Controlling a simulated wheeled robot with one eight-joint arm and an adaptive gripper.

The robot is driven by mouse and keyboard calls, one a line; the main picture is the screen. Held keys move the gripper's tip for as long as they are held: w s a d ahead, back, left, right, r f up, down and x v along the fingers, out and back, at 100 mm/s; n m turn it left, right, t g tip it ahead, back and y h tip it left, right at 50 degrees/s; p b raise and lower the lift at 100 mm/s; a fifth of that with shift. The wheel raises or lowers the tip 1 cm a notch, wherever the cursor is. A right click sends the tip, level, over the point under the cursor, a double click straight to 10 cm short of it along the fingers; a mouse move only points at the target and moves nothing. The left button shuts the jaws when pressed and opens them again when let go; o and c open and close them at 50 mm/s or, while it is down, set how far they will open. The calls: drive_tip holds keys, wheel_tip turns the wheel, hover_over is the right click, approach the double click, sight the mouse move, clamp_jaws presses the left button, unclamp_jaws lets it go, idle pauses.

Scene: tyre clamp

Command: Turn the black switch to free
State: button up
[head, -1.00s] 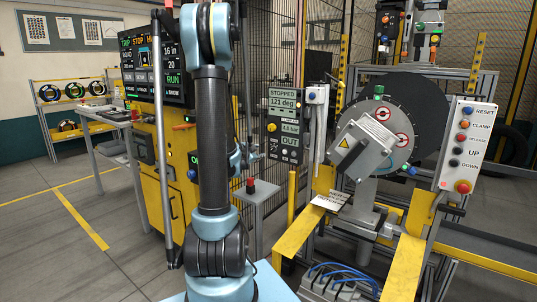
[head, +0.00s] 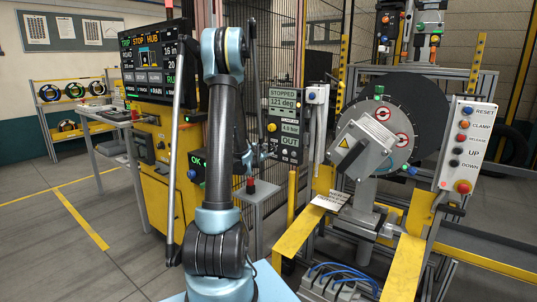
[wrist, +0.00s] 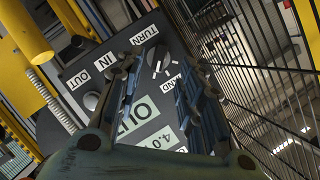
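The dark control panel (head: 284,122) stands right of my arm in the head view, with a screen reading STOPPED, 121 deg, and OUT. In the wrist view the panel (wrist: 75,60) appears turned around. A dark round switch (wrist: 160,62) with a light pointer sits by the labels TURN and HAND; no FREE label is readable. My gripper (wrist: 158,82) is open, its two fingers either side of the line to this switch. Contact cannot be told. In the head view my gripper (head: 257,155) is small, at the panel's lower left.
A second small knob (wrist: 91,101) sits by the IN and OUT labels. A black wire fence (wrist: 265,60) runs close on the right in the wrist view. A small stand with a red button (head: 250,185) is below my gripper. A white button box (head: 467,145) stands far right.

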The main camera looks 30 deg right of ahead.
sight(270, 151)
drive_tip(key=shift+x, duration=3.45)
drive_tip(key=c, duration=0.8)
